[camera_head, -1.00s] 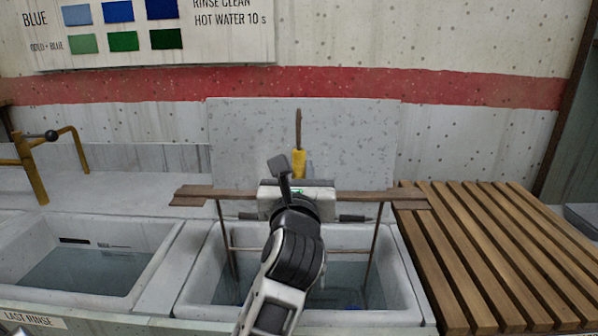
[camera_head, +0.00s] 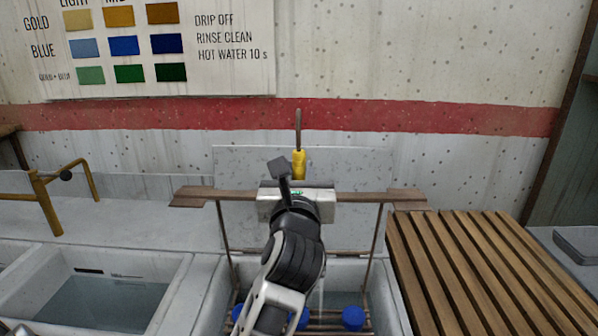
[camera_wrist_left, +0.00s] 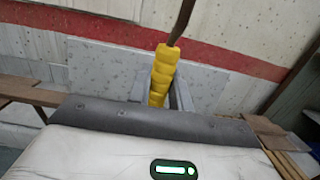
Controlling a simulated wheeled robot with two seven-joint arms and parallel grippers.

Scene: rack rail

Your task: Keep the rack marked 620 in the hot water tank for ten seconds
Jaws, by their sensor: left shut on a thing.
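The rack hangs from a long brown bar (camera_head: 370,196) with a yellow grip (camera_head: 299,163) and thin rods running down. My left gripper (camera_head: 298,182) is shut on the yellow grip, which also shows between the fingers in the left wrist view (camera_wrist_left: 160,78). Blue round pieces (camera_head: 353,317) sit on the rack's lower rods, inside the tank (camera_head: 212,300) and partly hidden by my arm. I cannot tell whether they touch the water. I see no readable rack number or label on this tank. My right gripper is out of view.
Another water-filled tank (camera_head: 105,300) is at the left, with a yellow pipe (camera_head: 45,205) behind it. A slatted wooden board (camera_head: 470,260) lies at the right. A grey upright panel (camera_head: 235,165) stands behind the rack. A colour chart (camera_head: 160,50) hangs above.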

